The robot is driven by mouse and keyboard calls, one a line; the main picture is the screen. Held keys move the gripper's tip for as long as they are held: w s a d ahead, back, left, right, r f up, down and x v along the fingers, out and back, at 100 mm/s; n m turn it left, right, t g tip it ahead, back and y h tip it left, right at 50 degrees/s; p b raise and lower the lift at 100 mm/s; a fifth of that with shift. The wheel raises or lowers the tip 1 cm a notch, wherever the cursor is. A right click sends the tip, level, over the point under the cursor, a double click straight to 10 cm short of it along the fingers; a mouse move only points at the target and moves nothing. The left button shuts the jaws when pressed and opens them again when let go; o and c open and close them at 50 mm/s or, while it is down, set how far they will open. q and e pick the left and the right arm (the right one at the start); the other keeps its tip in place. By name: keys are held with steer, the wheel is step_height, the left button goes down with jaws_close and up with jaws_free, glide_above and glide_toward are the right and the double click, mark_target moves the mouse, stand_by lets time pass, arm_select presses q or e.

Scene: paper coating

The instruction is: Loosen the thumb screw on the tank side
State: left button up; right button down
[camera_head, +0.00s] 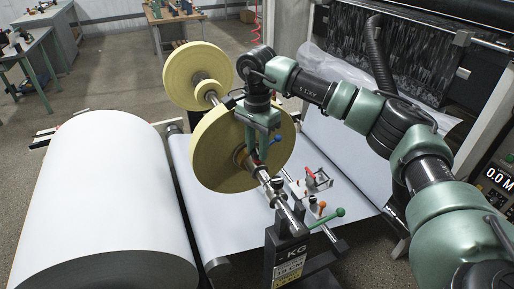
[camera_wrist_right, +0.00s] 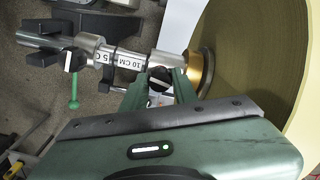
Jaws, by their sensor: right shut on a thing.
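My right gripper (camera_head: 260,150) reaches down beside the large yellow-brown roll (camera_head: 215,150) on the shaft. In the right wrist view, its two green fingers (camera_wrist_right: 160,86) are closed on a dark thumb screw (camera_wrist_right: 158,75) on the shaft collar, close to the brass-coloured core (camera_wrist_right: 198,72). In the head view the fingers and arm mostly hide this screw. The metal shaft (camera_head: 290,215) carries a printed scale and runs to the black stand. A second black knob (camera_wrist_right: 75,58) sits farther out along it. My left gripper is not in view.
The black stand (camera_head: 288,262) has a green-knobbed lever (camera_head: 339,212) beside the shaft end. A big white paper roll (camera_head: 100,195) lies at the left. A smaller yellow roll (camera_head: 196,72) is behind. A control panel (camera_head: 497,180) stands at the right.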

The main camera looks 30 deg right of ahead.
mark_target(257, 152)
steer(key=shift+r, duration=0.1)
steer(key=c, duration=1.1)
jaws_free()
step_height(257, 152, up, 8)
steer(key=shift+f+b, duration=0.15)
steer(key=shift+b, duration=0.5)
